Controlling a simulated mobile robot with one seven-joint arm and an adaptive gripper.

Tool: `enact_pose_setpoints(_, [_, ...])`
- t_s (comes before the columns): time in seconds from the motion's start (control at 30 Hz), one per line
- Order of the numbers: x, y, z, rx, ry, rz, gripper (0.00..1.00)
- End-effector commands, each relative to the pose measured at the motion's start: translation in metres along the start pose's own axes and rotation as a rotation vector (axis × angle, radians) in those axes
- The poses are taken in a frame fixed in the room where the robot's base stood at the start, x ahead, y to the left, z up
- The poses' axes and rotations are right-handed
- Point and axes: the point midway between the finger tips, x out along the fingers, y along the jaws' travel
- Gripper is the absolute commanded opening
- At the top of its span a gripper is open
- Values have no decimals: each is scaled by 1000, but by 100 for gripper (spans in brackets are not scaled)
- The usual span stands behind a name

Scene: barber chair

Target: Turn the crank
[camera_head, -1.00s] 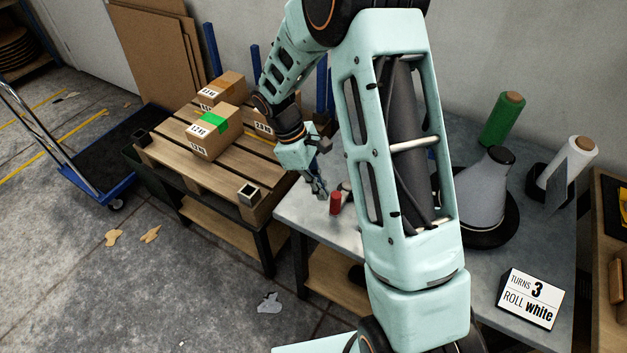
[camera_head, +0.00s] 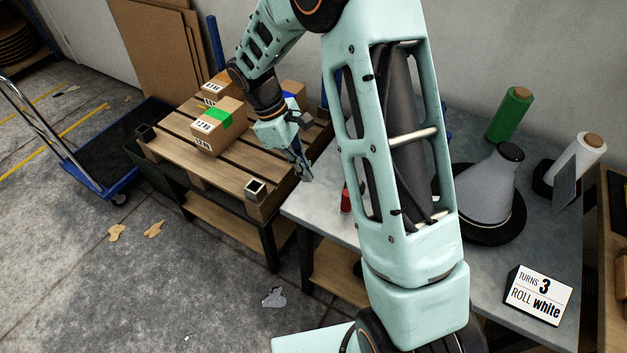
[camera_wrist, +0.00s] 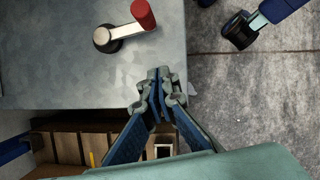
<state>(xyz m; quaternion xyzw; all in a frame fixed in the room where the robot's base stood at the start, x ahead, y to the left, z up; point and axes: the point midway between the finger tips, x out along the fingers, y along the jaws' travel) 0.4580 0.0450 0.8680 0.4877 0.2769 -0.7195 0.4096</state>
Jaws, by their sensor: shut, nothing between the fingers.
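The crank shows in the wrist view, lying on the grey table (camera_wrist: 60,75). It has a red upright handle (camera_wrist: 143,14), a pale arm (camera_wrist: 125,31) and a dark round hub (camera_wrist: 107,39). In the head view only the red handle (camera_head: 346,201) shows clearly; my arm hides the rest.
A sign (camera_head: 538,296) reads "TURNS 3 ROLL white". A white roll (camera_head: 578,160), a green roll (camera_head: 508,115) and a grey cone on a black disc (camera_head: 488,190) stand on the table. A wooden pallet (camera_head: 180,140) with boxes (camera_head: 218,125) is left of my gripper.

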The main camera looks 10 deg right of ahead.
Motion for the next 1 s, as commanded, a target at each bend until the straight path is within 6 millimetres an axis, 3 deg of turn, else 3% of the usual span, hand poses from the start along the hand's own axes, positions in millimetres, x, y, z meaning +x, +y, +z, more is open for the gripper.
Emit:
enact_pose_setpoints(0.2, [-40,-2,-1,0,2,1,0])
enact_pose_setpoints(0.4, [-50,-2,4,25,1,-15,0])
enact_pose_setpoints(0.57, [-28,1,35,235,13,-143,0])
enact_pose_setpoints(0.8, [15,-4,98,832,37,-492,0])
enact_pose_setpoints(1.0, [38,-6,140,1348,35,-799,0])
